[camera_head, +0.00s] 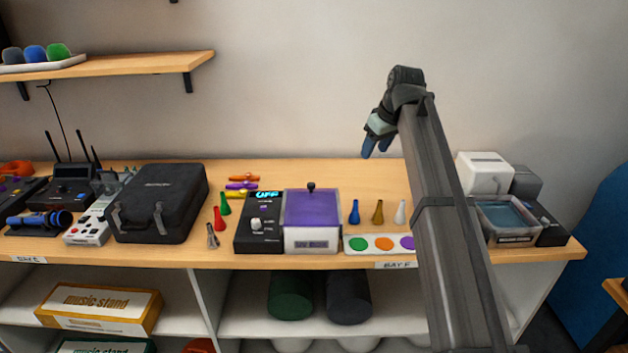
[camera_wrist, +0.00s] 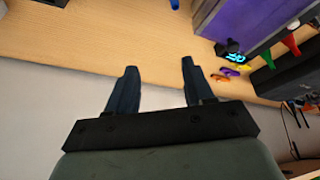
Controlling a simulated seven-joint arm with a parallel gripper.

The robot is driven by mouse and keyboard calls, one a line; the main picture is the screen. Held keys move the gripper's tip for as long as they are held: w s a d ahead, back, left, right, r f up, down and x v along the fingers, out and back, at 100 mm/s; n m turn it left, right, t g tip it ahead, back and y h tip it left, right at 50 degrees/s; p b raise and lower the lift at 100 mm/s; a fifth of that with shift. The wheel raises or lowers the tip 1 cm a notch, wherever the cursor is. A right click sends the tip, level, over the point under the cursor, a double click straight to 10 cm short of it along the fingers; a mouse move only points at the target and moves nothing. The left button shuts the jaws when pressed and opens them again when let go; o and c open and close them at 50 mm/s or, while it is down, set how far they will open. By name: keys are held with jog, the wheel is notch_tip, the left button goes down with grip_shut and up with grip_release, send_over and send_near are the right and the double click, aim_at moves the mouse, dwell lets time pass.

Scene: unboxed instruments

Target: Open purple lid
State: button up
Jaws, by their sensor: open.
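A clear box with a purple lid (camera_head: 312,207) and a small dark knob (camera_head: 311,186) on top stands on the wooden bench, right of a black device with a lit display. The lid lies flat on the box and looks shut. In the wrist view the purple box (camera_wrist: 245,25) is partly cut off at the top right. My gripper (camera_head: 375,148) is raised above the back of the bench, to the right of and above the box, apart from it. In the wrist view my gripper's two fingers (camera_wrist: 158,80) are spread with nothing between them.
The black device (camera_head: 258,222) touches or nearly touches the box's left side. Several small coloured cones, such as a blue one (camera_head: 354,212), stand to the right behind a white strip of coloured dots (camera_head: 383,244). A black case (camera_head: 157,203) is farther left. Bench behind the box is clear.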

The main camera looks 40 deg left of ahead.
jog(key=s+a+r+n+g, duration=0.2)
jog(key=s+a, duration=0.5)
jog(key=s, duration=0.4)
send_near(311, 184)
jog(key=x, duration=0.8)
grip_shut()
jog(key=shift+d, duration=0.1)
